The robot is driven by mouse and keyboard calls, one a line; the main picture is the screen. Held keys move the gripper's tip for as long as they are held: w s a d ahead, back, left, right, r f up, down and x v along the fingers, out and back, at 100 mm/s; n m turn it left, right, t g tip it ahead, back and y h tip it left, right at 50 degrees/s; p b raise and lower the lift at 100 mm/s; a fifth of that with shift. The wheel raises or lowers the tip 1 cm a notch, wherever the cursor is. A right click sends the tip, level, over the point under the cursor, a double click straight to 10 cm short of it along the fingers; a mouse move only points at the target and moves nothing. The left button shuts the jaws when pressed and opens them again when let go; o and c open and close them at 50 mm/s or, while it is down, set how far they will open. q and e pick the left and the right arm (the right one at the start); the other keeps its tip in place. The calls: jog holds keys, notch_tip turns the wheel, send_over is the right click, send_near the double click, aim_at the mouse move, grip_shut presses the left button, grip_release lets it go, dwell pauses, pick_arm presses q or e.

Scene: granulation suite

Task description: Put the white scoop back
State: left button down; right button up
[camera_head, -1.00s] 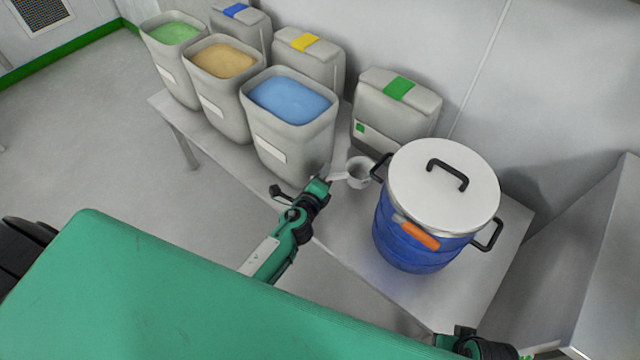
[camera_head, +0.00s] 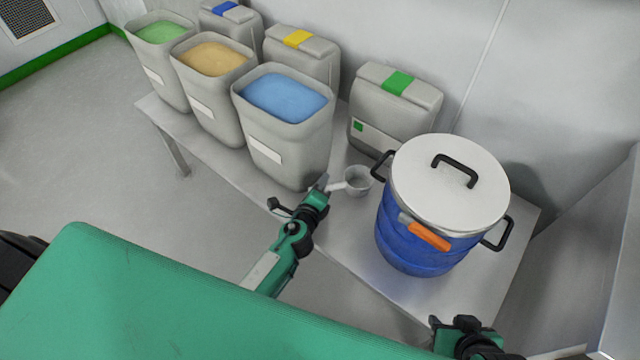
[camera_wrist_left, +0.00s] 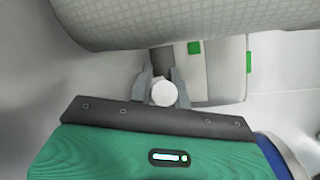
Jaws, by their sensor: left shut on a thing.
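The white scoop (camera_head: 357,180) shows in the head view low over the table, between the blue-powder bin and the blue pot. Its cup mouth faces up and its handle points left. My left gripper (camera_head: 323,186) is shut on the handle. In the left wrist view, a round white part of the scoop (camera_wrist_left: 163,93) sits between the fingers (camera_wrist_left: 162,84). I cannot tell whether the cup touches the table. My right gripper (camera_head: 452,332) is at the bottom edge of the head view, partly cut off, away from the scoop; its jaws are unclear.
Open bins hold green (camera_head: 161,32), orange (camera_head: 212,58) and blue powder (camera_head: 285,97). Lidded canisters with blue (camera_head: 230,12), yellow (camera_head: 298,38) and green tags (camera_head: 396,82) stand behind. A blue pot with a white lid (camera_head: 448,185) stands right on the table (camera_head: 350,240).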

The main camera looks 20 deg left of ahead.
pick_arm(q)
jog(key=shift+f, duration=0.1)
jog(key=c, duration=1.3)
grip_release()
jog(key=shift+c, duration=0.2)
